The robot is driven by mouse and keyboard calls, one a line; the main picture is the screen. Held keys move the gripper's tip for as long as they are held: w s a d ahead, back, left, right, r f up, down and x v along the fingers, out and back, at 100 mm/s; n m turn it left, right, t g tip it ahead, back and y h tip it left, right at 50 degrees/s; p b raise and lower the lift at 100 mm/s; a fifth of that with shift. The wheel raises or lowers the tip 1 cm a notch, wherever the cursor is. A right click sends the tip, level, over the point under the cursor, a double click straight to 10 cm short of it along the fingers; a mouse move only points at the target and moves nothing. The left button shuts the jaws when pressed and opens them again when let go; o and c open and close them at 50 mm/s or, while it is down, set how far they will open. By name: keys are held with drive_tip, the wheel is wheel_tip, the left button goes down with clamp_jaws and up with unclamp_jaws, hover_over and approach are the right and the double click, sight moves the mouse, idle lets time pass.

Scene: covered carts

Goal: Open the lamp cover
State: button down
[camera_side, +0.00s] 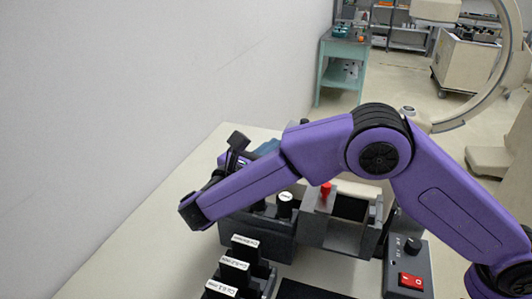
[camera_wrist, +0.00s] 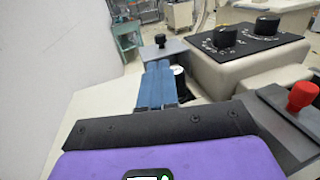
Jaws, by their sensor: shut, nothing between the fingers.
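My gripper (camera_wrist: 157,66) shows as two blue fingers pressed together, with nothing between them. Its tips lie just in front of a grey cover with a black knob (camera_wrist: 160,40); I cannot tell whether they touch. In the side view, part of the blue fingers (camera_side: 268,147) shows behind my purple arm, which hides the rest. A second grey cover with a red knob (camera_side: 325,190) is right of my wrist, and its red knob (camera_wrist: 303,95) shows at the right of the wrist view. No label shows which is the lamp cover.
A beige box with black dials (camera_wrist: 226,37) stands right of my fingers. Labelled black pieces (camera_side: 235,270) stand in a holder at the front. A control box with a red switch (camera_side: 411,281) is at the front right. The table's left side (camera_side: 125,245) is clear beside the wall.

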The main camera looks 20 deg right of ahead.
drive_tip(key=x, duration=0.9)
drive_tip(key=shift+w+d, duration=0.15)
drive_tip(key=shift+d, duration=0.1)
drive_tip(key=shift+w+d, duration=0.1)
drive_tip(key=shift+w+d, duration=0.45)
drive_tip(key=shift+a, duration=0.1)
drive_tip(key=v, duration=1.4)
